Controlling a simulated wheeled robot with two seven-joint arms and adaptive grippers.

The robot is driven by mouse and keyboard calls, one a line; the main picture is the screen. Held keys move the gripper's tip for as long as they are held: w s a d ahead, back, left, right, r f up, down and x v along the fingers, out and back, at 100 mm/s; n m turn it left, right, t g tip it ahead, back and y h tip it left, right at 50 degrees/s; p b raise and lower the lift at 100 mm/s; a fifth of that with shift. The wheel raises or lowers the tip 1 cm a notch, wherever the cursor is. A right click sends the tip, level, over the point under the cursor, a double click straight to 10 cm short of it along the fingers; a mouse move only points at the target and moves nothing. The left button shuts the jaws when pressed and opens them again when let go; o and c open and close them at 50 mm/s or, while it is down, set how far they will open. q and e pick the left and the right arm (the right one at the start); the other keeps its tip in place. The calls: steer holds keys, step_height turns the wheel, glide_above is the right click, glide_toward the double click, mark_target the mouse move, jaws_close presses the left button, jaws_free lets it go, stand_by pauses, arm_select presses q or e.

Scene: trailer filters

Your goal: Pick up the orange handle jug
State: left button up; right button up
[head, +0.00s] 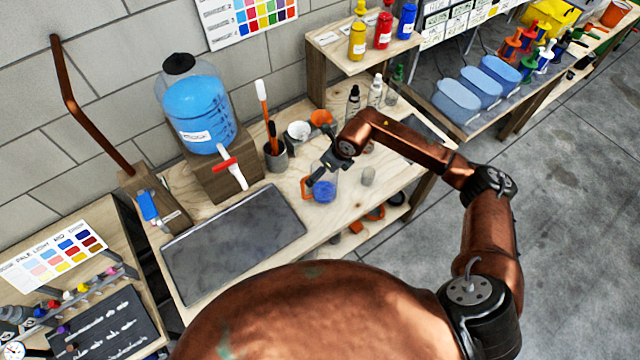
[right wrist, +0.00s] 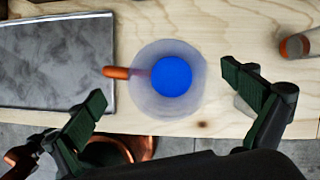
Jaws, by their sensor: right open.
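The orange handle jug (head: 325,189) is a clear round vessel with blue contents, standing on the wooden bench. Its orange handle (head: 306,189) points left in the head view. In the right wrist view the jug (right wrist: 146,97) is seen from above, its handle (right wrist: 116,72) toward the grey slab. My right gripper (head: 318,170) is just above the jug in the head view. In the right wrist view, my right gripper's (right wrist: 165,88) fingers are spread wide, left and right of the jug, with nothing held. Whether they touch it cannot be told. My left gripper is not in view.
A dark grey slab (head: 232,243) lies left of the jug. A blue water dispenser (head: 194,112) with a red tap stands behind it. A brush cup (head: 276,157), white pot (head: 298,130) and small clear glass (head: 368,176) stand nearby. Orange items sit on the shelf below.

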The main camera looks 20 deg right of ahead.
steer(key=shift+w+a+f, duration=0.1)
steer(key=shift+f, duration=0.2)
steer(key=shift+c, duration=0.4)
steer(key=c, duration=2)
steer(key=shift+c, duration=0.8)
steer(key=shift+r, duration=0.15)
